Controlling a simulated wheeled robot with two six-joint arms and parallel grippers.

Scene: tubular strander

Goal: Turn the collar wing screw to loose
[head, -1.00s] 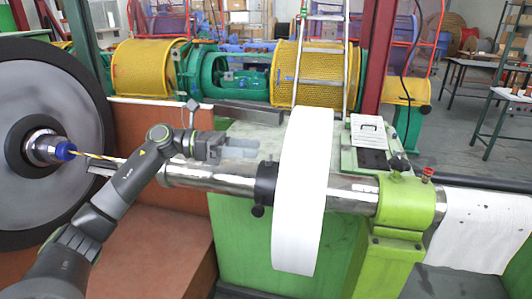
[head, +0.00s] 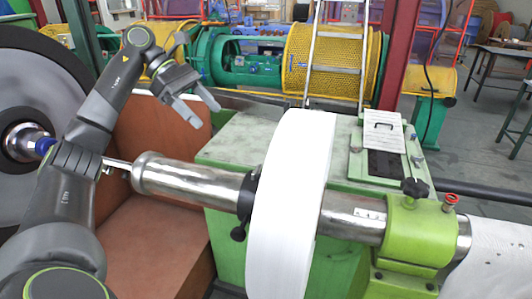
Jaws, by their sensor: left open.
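The black collar (head: 246,192) sits around the shiny steel shaft (head: 190,182), against the left face of the white roll (head: 290,205). Its dark wing screw (head: 238,233) sticks out at the collar's lower left. My left gripper (head: 204,112) is open and empty, above and behind the shaft, up and to the left of the collar. It is clear of the collar and the screw. My right gripper is not in view.
A green bracket (head: 415,230) with a black knob (head: 414,188) and a red-topped fitting (head: 451,200) holds the shaft's right end. A large dark wheel (head: 45,110) stands at left. A green machine table (head: 235,140) lies behind the shaft.

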